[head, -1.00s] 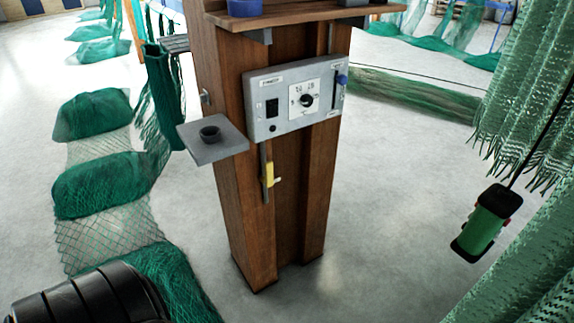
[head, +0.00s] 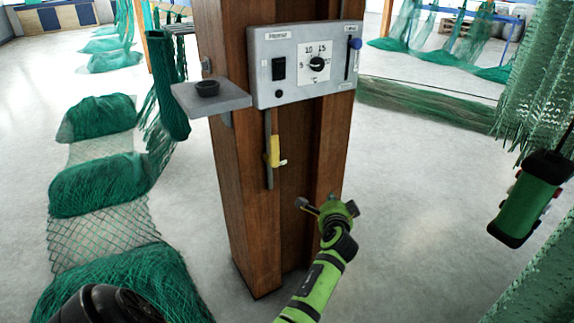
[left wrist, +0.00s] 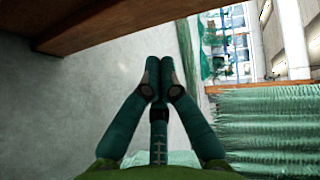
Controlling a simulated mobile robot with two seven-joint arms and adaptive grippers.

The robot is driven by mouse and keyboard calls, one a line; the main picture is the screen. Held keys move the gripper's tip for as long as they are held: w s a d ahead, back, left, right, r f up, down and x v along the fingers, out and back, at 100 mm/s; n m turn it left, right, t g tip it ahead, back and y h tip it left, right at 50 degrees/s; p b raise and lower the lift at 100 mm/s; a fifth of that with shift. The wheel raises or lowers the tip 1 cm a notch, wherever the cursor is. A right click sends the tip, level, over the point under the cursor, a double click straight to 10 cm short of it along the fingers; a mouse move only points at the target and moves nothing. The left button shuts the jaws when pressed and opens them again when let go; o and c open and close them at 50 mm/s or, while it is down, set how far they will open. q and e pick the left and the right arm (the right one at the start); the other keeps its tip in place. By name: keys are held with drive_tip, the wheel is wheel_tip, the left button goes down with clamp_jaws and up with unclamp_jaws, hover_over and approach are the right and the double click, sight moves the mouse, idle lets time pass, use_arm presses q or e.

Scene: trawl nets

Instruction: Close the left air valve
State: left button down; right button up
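A yellow valve handle (head: 274,150) sits on a thin grey pipe (head: 269,178) on the left part of the wooden post's front, below the control panel. The handle stands upright, in line with the pipe, with a small stub at its right. The valve does not show clearly there.
The grey control panel (head: 307,65) with dial and switches is above the valve. A green remote (head: 530,198) hangs at right. Nets (head: 95,190) lie on the floor at left. Floor right of the post is clear.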

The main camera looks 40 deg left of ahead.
sight(273, 150)
use_arm(q)
drive_tip(key=s+a+r+n+y+b, duration=0.1)
drive_tip(key=a+r+y, duration=0.1)
drive_tip(key=r, duration=0.4)
drive_tip(key=s+a+r+n+g+y+b, duration=0.1)
drive_tip(key=s+a+r+y, duration=0.1)
drive_tip(key=a+r, duration=0.3)
wheel_tip(273, 150, up, 2)
drive_tip(key=shift+r+y+b, duration=0.1)
drive_tip(key=shift+y+b, duration=0.3)
drive_tip(key=shift+y, duration=0.4)
use_arm(e)
drive_tip(key=w, duration=0.1)
drive_tip(key=w+f, duration=0.1)
drive_tip(key=shift+w+a+f, duration=0.1)
drive_tip(key=shift+w+a, duration=0.05)
drive_tip(key=shift+w, duration=0.2)
use_arm(q)
drive_tip(key=b+x, duration=0.2)
drive_tip(key=x, duration=0.8)
drive_tip(key=shift+s+a+f+p, duration=0.1)
drive_tip(key=shift+s+a+p, duration=0.2)
drive_tip(key=shift+s, duration=0.35)
drive_tip(key=shift+s+a+f+p, duration=0.1)
drive_tip(key=shift+s+p, duration=0.25)
drive_tip(key=shift+s, duration=0.35)
drive_tip(key=shift+s+a+f+p, duration=0.1)
drive_tip(key=shift+s+a+p, duration=0.2)
drive_tip(key=shift+s, duration=0.35)
